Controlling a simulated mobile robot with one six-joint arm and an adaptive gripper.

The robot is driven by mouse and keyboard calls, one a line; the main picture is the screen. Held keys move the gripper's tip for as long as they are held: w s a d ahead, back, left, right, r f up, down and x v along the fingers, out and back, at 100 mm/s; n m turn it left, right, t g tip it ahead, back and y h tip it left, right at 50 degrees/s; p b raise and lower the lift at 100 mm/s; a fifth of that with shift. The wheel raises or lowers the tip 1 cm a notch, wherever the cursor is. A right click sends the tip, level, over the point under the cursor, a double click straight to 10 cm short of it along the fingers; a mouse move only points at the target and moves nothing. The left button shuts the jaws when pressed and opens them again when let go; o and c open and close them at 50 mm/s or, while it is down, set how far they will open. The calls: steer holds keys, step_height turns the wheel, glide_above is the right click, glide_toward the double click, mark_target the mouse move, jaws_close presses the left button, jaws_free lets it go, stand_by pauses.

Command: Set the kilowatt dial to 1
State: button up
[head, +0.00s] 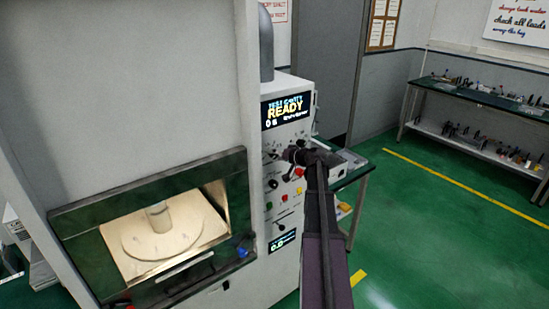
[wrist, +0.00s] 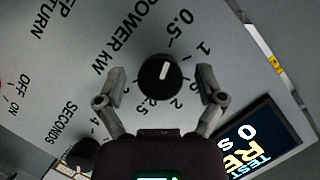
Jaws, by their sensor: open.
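The kilowatt dial (wrist: 155,80) is a round black knob with a white pointer line, in the middle of the wrist view. Its pointer is turned roughly toward the 0.5 mark, with the 1 mark further to the right. The lettering "POWER kW" is printed beside it. My gripper (wrist: 161,70) is open, with one finger on each side of the dial and a visible gap to it on both sides. In the head view my gripper (head: 290,155) is at the control panel and hides the dial there.
Another black knob (wrist: 84,153), near the "SECONDS" lettering, sits lower left in the wrist view. The display (wrist: 262,143) is at lower right. In the head view the screen (head: 287,109) reads READY, coloured buttons sit below my gripper, and the lit cavity (head: 120,262) is left.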

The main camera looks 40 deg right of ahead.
steer(key=shift+w, duration=0.15)
steer(key=c, duration=1.2)
steer(key=shift+o, duration=0.2)
steer(key=shift+m+b, duration=0.3)
steer(key=m+t+y+b, duration=0.1)
steer(key=m+y+b, duration=0.1)
steer(key=m, duration=0.1)
steer(key=shift+f, duration=0.15)
steer(key=shift+m+t+y+b, duration=0.6)
steer(key=shift+m+b, duration=0.6)
steer(key=shift+m, duration=0.6)
